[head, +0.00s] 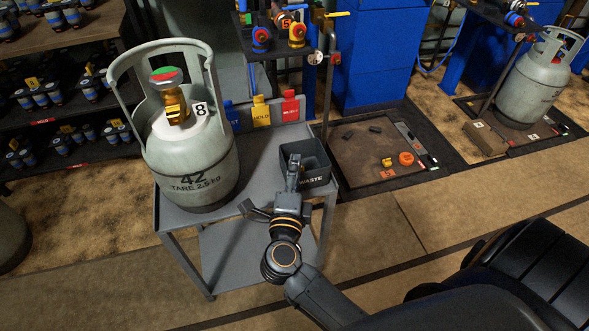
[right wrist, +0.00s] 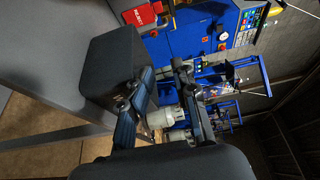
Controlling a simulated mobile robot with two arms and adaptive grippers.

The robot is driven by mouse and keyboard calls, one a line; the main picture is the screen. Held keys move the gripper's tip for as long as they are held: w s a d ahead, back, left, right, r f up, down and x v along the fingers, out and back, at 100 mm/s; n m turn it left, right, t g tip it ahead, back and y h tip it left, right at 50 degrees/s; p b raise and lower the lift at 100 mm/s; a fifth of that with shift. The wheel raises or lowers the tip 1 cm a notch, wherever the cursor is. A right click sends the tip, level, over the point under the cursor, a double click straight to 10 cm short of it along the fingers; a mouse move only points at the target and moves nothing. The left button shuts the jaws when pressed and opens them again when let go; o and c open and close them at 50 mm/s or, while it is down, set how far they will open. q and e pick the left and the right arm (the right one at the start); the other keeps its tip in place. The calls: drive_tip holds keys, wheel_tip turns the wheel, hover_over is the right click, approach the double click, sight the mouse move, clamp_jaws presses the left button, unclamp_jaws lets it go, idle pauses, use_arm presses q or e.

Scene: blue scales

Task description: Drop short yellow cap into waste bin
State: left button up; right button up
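The waste bin (head: 318,181) is a dark open box with a WASTE label at the right end of the grey cart. It also shows in the right wrist view as a dark box (right wrist: 105,65). My right gripper (head: 268,183) is at the bin's near left side, fingers spread, one finger overlapping the bin in the picture. In the right wrist view my right gripper (right wrist: 153,85) shows nothing between its fingers. I cannot make out a short yellow cap there; the bin's inside is partly hidden. A small yellow piece (head: 386,162) lies on the floor scale platform. My left gripper is out of view.
A grey gas cylinder (head: 190,155) marked 42 stands on the cart (head: 225,205), left of the bin. Blue, yellow and red cards (head: 290,108) stand at the cart's back. An orange ring (head: 406,158) lies on the scale platform. Another cylinder (head: 530,90) stands far right.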

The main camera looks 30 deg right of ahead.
drive_tip(key=r+p+v, duration=0.1)
drive_tip(key=v, duration=1.1)
drive_tip(key=w+a+r+n+t+y, duration=0.2)
drive_tip(key=a+r+n+y, duration=0.1)
drive_tip(key=a+n+y, duration=0.45)
drive_tip(key=w+a+r+n+t+y, duration=0.1)
drive_tip(key=a+r+n+t+y, duration=0.25)
drive_tip(key=n+y, duration=0.65)
drive_tip(key=s+d+f+n+g+h, duration=0.1)
drive_tip(key=s+f+n+g, duration=0.4)
drive_tip(key=f, duration=0.3)
drive_tip(key=s+d+f+n+g+h, duration=0.1)
drive_tip(key=s+d+f+n+g, duration=0.1)
drive_tip(key=f+n+g, duration=0.4)
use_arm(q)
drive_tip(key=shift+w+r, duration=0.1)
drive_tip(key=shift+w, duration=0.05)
use_arm(e)
drive_tip(key=s+d+f+m+g+h, duration=0.1)
drive_tip(key=s+d+f+g+h, duration=0.3)
drive_tip(key=s+d, duration=0.4)
drive_tip(key=d+f+g, duration=0.1)
drive_tip(key=d, duration=0.1)
drive_tip(key=shift+d+f+g+h, duration=0.35)
drive_tip(key=shift+d, duration=0.05)
